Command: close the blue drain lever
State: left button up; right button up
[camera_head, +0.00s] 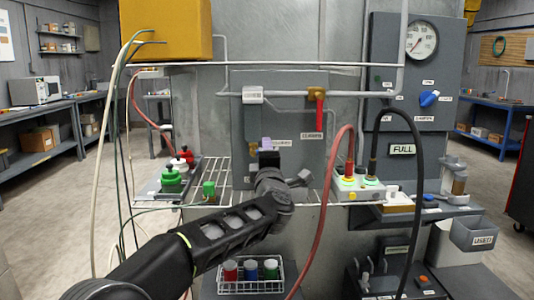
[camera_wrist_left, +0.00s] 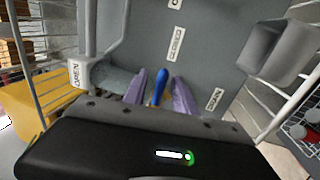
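The blue drain lever (camera_wrist_left: 158,86) shows in the left wrist view in front of a grey panel. In the head view my left gripper (camera_head: 267,145) is at the panel and hides the lever. My right gripper is not in view.
A red-handled lever (camera_head: 318,108) on a pipe is right of my gripper. A wire shelf (camera_head: 222,178) carries green and red-capped items left and a lit box (camera_head: 358,188) right. A red hose hangs nearby. A blue knob (camera_head: 429,98) is on the gauge panel. A basket (camera_head: 250,287) sits below.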

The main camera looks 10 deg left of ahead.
pick_arm(q)
jog(key=b+v, duration=0.1)
jog(key=v, duration=0.6)
jog(key=shift+s, duration=0.4)
jog(key=shift+d+f, duration=0.1)
jog(key=shift+d, duration=0.05)
